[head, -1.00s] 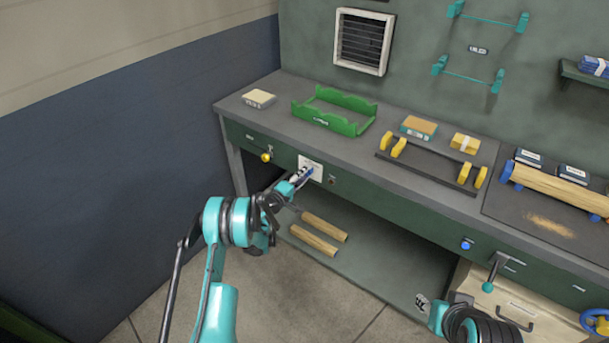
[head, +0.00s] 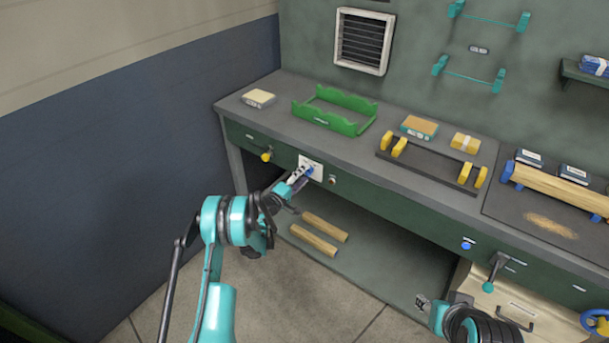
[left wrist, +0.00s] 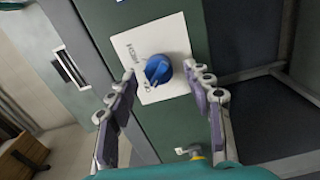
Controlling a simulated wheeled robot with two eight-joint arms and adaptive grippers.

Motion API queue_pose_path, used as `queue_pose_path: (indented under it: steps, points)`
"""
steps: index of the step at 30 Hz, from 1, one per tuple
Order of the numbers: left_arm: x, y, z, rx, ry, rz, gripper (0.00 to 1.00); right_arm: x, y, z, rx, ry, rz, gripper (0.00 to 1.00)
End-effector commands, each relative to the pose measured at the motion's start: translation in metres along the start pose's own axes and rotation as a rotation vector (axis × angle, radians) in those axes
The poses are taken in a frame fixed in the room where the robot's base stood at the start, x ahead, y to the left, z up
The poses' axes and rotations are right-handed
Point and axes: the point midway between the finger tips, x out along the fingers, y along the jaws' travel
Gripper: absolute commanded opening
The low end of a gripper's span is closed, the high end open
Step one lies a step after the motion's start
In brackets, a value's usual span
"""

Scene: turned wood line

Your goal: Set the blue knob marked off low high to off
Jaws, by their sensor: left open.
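The blue knob (left wrist: 158,70) sits on a white plate (left wrist: 177,32) on the green bench front. Dark lettering lies left of the knob in the left wrist view, turned on its side. I cannot tell which mark the knob points at. My left gripper (left wrist: 159,72) is open, one finger on each side of the knob, with no clear contact. In the head view my left gripper (head: 297,179) is at the white plate (head: 317,164) and hides part of the knob. My right gripper (head: 424,301) is low at the bottom right; its fingers are too small to read.
A yellow knob (head: 266,156) is on the bench front to the left, and a small button (head: 332,180) is right of the plate. A green tray (head: 325,118) stands on the bench top above. Wooden rods (head: 320,233) lie on the lower shelf.

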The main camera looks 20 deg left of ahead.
Motion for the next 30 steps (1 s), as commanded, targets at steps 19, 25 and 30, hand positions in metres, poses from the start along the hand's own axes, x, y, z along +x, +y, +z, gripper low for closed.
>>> queue_pose_path:
  steps: [19, 25, 30]
  points:
    - [-0.063, 0.000, 0.000, 0.000, 0.001, 0.000, 0.51, 0.000, 0.000, 0.000, 0.000, 0.000, 0.000, 0.40]
    - [-0.063, 0.000, 0.000, 0.000, 0.001, 0.000, 0.51, 0.000, 0.000, 0.000, 0.000, 0.000, 0.000, 0.40]
    - [-0.061, 0.007, 0.003, 0.012, -0.007, -0.010, 0.51, 0.000, 0.000, 0.000, 0.000, 0.000, 0.000, 0.40]
